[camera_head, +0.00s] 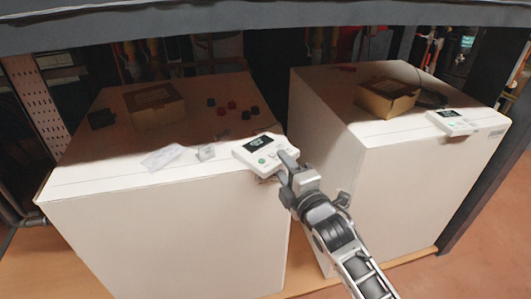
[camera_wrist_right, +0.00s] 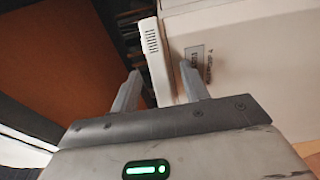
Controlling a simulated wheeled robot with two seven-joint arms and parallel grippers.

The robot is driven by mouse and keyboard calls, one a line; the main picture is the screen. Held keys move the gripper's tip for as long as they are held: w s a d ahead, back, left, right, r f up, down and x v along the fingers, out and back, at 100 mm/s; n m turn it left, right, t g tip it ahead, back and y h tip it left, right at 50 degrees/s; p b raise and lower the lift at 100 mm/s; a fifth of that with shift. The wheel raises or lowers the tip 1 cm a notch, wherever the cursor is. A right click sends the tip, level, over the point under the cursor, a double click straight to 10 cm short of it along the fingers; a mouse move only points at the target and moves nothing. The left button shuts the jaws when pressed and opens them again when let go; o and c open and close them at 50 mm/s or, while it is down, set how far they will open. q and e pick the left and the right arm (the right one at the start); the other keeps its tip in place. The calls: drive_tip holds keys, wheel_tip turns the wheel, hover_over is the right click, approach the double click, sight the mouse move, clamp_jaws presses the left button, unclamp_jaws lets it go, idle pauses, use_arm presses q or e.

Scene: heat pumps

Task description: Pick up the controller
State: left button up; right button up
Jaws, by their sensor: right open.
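A white controller (camera_head: 264,153) with a dark screen and a green button lies at the front right edge of the left white unit (camera_head: 160,240), jutting over it. A second, similar white controller (camera_head: 453,122) lies on the front edge of the right white unit (camera_head: 420,190). My right gripper (camera_head: 288,170) is at the right end of the first controller. In the right wrist view, its open fingers (camera_wrist_right: 160,74) stand on either side of a white, slotted controller edge (camera_wrist_right: 156,58). I cannot tell whether they touch it. My left gripper is not in view.
An open cardboard box (camera_head: 157,106) and several small dark and red caps (camera_head: 232,105) sit on the left unit. A clear bag (camera_head: 162,157) and a small item (camera_head: 206,153) lie left of the controller. Another box (camera_head: 387,98) is on the right unit. A dark beam crosses above.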

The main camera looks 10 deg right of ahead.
clamp_jaws()
drive_tip(key=shift+r, duration=0.15)
